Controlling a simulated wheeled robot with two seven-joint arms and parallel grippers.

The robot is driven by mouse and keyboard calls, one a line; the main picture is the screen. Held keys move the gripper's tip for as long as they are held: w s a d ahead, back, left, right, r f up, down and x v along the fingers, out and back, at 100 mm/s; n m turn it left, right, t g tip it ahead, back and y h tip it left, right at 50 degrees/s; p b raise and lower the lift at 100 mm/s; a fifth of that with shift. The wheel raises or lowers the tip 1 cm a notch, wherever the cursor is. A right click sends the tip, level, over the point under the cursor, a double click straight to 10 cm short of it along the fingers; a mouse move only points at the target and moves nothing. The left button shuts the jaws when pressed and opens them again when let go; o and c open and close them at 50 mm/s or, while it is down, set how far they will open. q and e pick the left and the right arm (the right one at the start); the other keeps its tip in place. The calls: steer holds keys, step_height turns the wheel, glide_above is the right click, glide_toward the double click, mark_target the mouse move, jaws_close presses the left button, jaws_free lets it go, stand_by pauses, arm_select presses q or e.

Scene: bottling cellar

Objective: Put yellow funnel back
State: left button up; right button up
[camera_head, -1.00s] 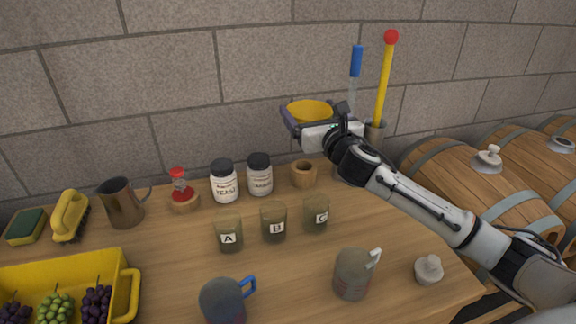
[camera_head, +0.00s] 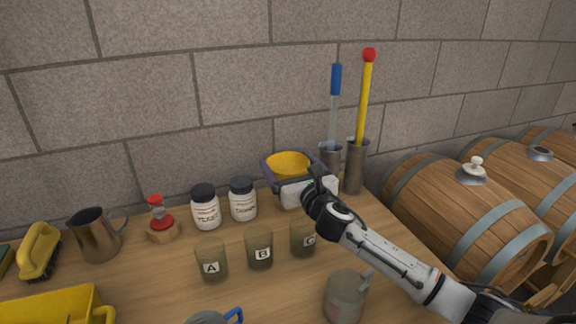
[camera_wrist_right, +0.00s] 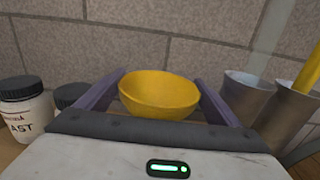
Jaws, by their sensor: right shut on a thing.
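The yellow funnel (camera_head: 288,161) is held upright between the fingers of my right gripper (camera_head: 290,172), near the wall at the back of the table. In the right wrist view the yellow bowl of the funnel (camera_wrist_right: 160,92) sits between both fingers, and its spout is hidden. The small wooden holder seen earlier at this spot is hidden behind the gripper, so I cannot tell whether the spout is inside it. My left gripper is not in view.
The white jars (camera_head: 205,208) stand left of the gripper, and metal cylinders (camera_head: 355,168) with blue-handled and yellow rods stand close on its right. Cups A (camera_head: 211,263), B (camera_head: 259,250) and C (camera_head: 303,240) stand in front. Barrels (camera_head: 470,210) are at right.

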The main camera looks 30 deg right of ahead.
steer(key=o, duration=0.9)
steer(key=shift+r, duration=0.15)
steer(key=shift+s+a, duration=0.1)
steer(key=shift+s, duration=0.2)
steer(key=v, duration=1)
steer(key=shift+s, duration=0.2)
steer(key=shift+s+a, duration=0.15)
steer(key=shift+s, duration=0.35)
